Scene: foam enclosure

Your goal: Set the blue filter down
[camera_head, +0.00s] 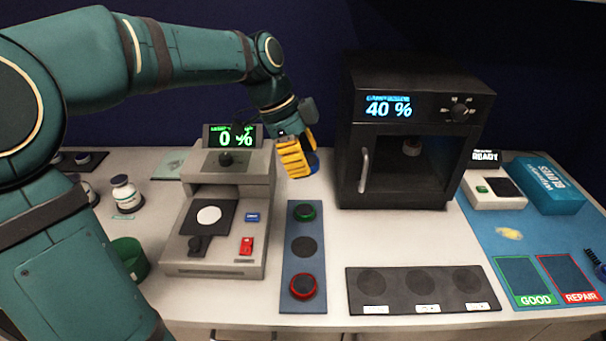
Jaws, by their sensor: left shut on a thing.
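My left gripper (302,163) has yellow fingers and is shut on the blue filter (313,164). Only a blue edge of the filter shows beside the fingers; the rest is hidden behind them. The gripper is above the back of the table, between the grey tester and the black chamber. In front of it is a blue-grey strip (290,272) with a green-rimmed filter (304,212) at the back, a bare dark round spot (304,246) in the middle and a red-rimmed filter (303,286) at the front. My right gripper is not in view.
The grey tester (255,184) reads 0 %. The black chamber (486,128) reads 40 %. A dark tray (394,299) with three round spots lies at the front. GOOD (523,275) and REPAIR (567,272) pads and a blue gloves box (546,187) are at right.

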